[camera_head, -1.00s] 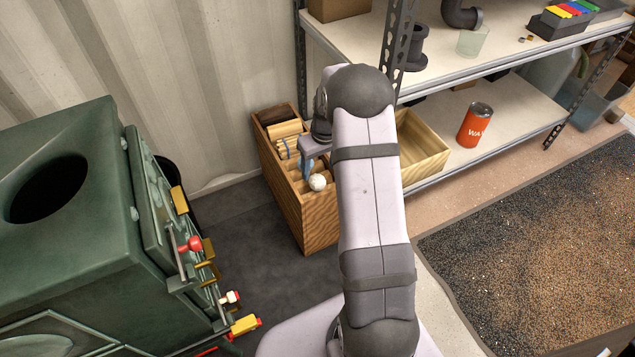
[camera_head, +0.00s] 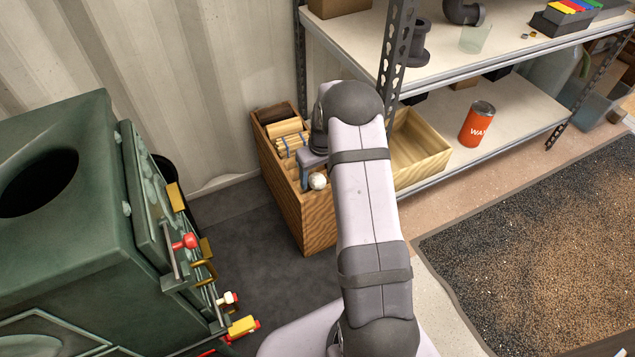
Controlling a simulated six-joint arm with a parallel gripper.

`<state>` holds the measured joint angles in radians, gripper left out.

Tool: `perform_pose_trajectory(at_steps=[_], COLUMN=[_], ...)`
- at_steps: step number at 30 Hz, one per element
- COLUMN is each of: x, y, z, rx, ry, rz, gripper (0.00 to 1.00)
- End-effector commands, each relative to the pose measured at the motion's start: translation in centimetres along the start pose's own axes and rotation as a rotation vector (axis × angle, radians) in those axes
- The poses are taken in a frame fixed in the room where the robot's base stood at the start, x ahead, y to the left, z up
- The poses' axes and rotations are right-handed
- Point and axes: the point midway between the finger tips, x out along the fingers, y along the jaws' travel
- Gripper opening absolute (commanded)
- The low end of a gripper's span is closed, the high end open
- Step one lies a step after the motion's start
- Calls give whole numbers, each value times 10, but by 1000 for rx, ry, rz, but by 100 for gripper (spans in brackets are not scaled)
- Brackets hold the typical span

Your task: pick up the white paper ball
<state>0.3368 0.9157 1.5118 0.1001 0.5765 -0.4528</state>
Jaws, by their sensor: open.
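The white paper ball (camera_head: 318,181) lies in the near part of a long wooden box (camera_head: 314,224) that stands on the floor. My gripper (camera_head: 307,182) is over the box and points down, with its fingers just left of the ball. It is open. The ball shows between the fingers and my arm. My arm hides the right side of the box, and I cannot tell whether a finger touches the ball.
Wooden pieces (camera_head: 288,134) fill the far part of the box. An open wooden crate (camera_head: 420,150) and an orange can (camera_head: 477,124) sit on the lower shelf (camera_head: 510,130). A green stove (camera_head: 70,210) with protruding handles stands left. Dark floor (camera_head: 262,262) between is clear.

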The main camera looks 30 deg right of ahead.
Motion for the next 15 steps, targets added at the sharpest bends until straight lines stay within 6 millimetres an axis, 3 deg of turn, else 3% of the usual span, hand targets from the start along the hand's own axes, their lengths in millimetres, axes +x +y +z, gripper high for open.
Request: perform_pose_trajectory(at_steps=[3,4,9,15], x=[0,0,0,-1], y=[0,0,0,0], z=[0,0,0,0], rx=[0,0,0,0], ry=[0,0,0,0], rz=[0,0,0,0], gripper=[61,56,17,17])
